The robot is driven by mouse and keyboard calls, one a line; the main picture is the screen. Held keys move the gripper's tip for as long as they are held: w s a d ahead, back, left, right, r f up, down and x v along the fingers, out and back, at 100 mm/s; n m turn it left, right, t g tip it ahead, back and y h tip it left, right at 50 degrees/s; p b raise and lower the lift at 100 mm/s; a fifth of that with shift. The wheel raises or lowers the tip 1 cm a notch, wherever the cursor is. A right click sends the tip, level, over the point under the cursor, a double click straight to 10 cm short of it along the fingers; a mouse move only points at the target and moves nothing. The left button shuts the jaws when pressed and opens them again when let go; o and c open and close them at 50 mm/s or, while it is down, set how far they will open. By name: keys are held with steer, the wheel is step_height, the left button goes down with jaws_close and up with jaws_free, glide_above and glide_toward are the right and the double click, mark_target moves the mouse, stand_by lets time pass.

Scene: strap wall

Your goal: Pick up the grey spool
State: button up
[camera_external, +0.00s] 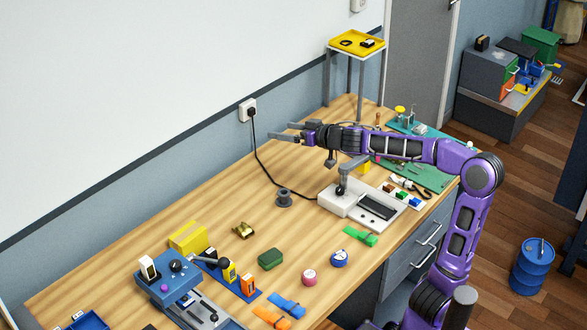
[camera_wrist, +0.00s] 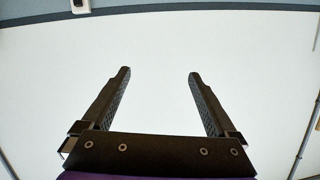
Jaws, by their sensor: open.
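The grey spool (camera_external: 284,198) stands on the wooden workbench (camera_external: 225,215), left of the white device with the lever. It is not visible in the wrist view. My gripper (camera_external: 272,131) is above the bench and higher than the spool, reaching toward the wall. In the wrist view my gripper (camera_wrist: 158,75) shows two dark fingers spread wide with nothing between them. Behind the fingers is only the pale wall.
A white device (camera_external: 350,205) with a lever and a black cable (camera_external: 262,160) to a wall socket (camera_external: 247,110) is beside the spool. Bench around the spool's left is clear.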

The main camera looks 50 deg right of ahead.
steer(key=s+a+f+n+g+h+p, duration=0.1)
steer(key=s+f+n+g, duration=0.15)
steer(key=f, duration=0.65)
steer(key=s+a+f+n+g+h+p, duration=0.1)
steer(key=f+n+g, duration=0.15)
steer(key=f, duration=0.65)
steer(key=s+d+f+m+t, duration=0.3)
steer(key=d+f+m+t, duration=0.1)
steer(key=d+f, duration=0.85)
glide_toward(282, 193)
steer(key=shift+w+y, duration=0.3)
steer(key=shift+x, duration=2.95)
steer(key=shift+d, duration=0.15)
